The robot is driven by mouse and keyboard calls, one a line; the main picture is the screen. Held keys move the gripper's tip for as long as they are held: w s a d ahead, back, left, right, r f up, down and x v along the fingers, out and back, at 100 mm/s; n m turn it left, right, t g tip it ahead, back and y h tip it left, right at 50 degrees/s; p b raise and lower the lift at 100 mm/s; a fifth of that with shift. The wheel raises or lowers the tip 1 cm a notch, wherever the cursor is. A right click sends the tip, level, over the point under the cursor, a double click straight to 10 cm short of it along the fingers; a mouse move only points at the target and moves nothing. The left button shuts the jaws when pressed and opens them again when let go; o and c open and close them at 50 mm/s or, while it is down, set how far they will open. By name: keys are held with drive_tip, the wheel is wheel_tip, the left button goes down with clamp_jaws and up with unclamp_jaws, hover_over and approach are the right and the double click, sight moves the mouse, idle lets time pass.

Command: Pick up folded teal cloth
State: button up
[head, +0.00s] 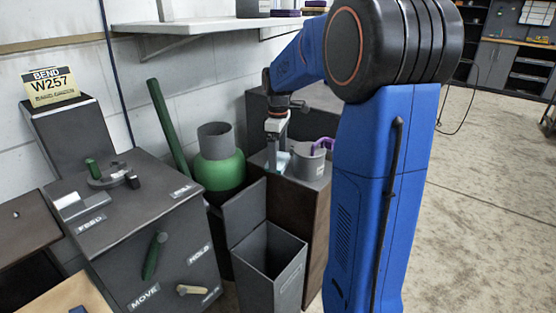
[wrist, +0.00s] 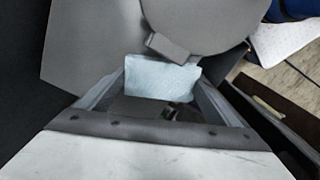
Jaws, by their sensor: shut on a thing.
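The folded teal cloth (wrist: 162,78) shows as a pale blue rectangle between the fingers of my gripper (wrist: 163,90) in the wrist view. My gripper is shut on it. In the head view my gripper (head: 277,150) points down over the top of a brown-sided cabinet (head: 318,205), and a small pale bit of the cloth (head: 284,166) shows beside its fingers. I cannot tell whether the cloth touches the cabinet top. The cloth's lower side is hidden.
A grey pot (head: 308,163) with a purple item stands just right of my gripper; its round shape (wrist: 195,25) also shows in the wrist view. An open grey bin (head: 270,262) stands in front. A green vessel (head: 219,168) and the W257 machine (head: 140,215) are left.

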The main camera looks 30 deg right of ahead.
drive_tip(key=shift+s+a+r, duration=0.1)
drive_tip(key=shift+a+r, duration=0.1)
drive_tip(key=shift+r, duration=0.3)
wheel_tip(320, 180, up, 6)
drive_tip(key=shift+r, duration=0.1)
drive_tip(key=s+a, duration=0.3)
drive_tip(key=a, duration=0.6)
drive_tip(key=s+a, duration=0.3)
drive_tip(key=a, duration=0.6)
drive_tip(key=shift+s+a, duration=0.2)
drive_tip(key=shift+s, duration=0.15)
drive_tip(key=shift+o, duration=1)
